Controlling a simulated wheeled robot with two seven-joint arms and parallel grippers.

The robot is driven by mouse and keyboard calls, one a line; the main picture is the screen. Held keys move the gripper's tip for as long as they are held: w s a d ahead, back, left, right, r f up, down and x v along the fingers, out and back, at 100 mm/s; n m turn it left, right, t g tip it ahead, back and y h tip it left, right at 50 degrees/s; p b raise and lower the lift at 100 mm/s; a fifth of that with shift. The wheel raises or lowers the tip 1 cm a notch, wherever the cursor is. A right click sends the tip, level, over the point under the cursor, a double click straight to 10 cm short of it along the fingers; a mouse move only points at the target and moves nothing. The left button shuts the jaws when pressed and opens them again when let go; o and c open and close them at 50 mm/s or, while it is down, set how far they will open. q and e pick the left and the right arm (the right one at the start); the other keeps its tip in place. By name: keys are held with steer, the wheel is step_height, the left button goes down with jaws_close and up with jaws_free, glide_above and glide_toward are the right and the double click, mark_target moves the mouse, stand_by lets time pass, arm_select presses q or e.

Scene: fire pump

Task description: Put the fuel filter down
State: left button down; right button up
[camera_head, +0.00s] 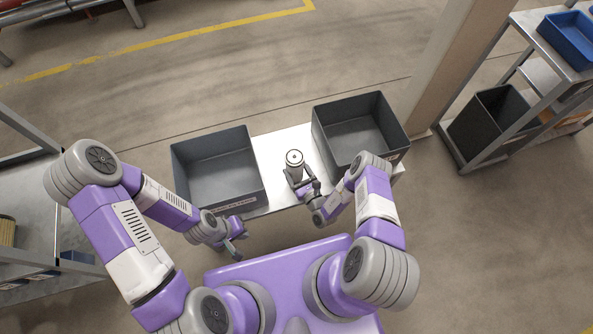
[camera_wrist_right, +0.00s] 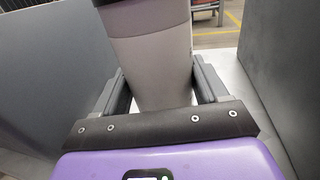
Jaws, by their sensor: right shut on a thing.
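The fuel filter (camera_head: 294,159) is a light cylinder with a dark rim and a white top. It stands upright between two grey bins, over the white table (camera_head: 282,150). My right gripper (camera_head: 298,178) is shut around it; in the right wrist view the pale filter body (camera_wrist_right: 155,65) sits between the two grey fingers. I cannot tell whether its base touches the table. My left gripper (camera_head: 236,247) is away from the filter, in front of the left bin, and its jaw opening is unclear.
A grey bin (camera_head: 255,165) stands left of the filter and another grey bin (camera_head: 385,110) stands right of it; both look empty. A pillar (camera_head: 445,60) and a shelf rack (camera_head: 520,115) are at the right. Another shelf (camera_head: 35,200) is at the left.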

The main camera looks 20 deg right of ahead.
steer(key=shift+f, duration=0.15)
steer(key=o, duration=1.5)
steer(key=shift+c, duration=0.2)
